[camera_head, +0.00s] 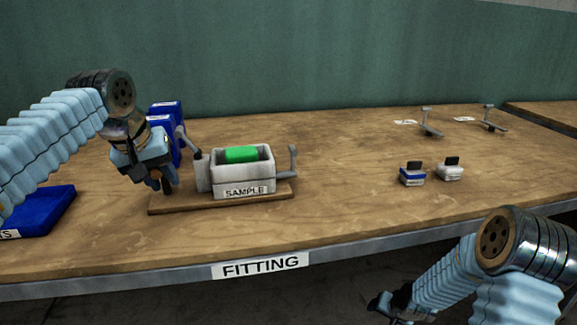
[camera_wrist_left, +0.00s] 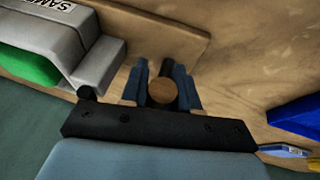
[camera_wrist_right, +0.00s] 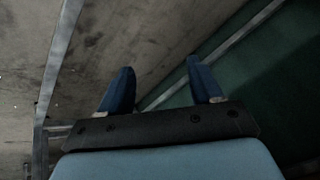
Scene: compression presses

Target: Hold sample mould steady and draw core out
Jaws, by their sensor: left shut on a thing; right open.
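The sample mould (camera_head: 230,182) is a grey open-topped box with a SAMPLE label, standing on a wooden board (camera_head: 160,206). A green cylinder (camera_head: 241,154) lies in it; it also shows in the left wrist view (camera_wrist_left: 28,68). A grey handle (camera_head: 293,160) sticks out at the mould's right. My left gripper (camera_head: 163,184) is left of the mould, over the board's left end. It is shut on a round wooden-ended piece (camera_wrist_left: 162,91), mostly hidden in the head view. My right gripper (camera_wrist_right: 160,88) is open and empty, low in front of the table.
A blue bin (camera_head: 50,212) lies at the left, and blue boxes (camera_head: 166,108) stand behind my left gripper. Two small black-topped blocks (camera_head: 413,174) (camera_head: 449,170) and two lever-like fittings (camera_head: 430,124) (camera_head: 490,118) are at the right. The middle of the table is clear.

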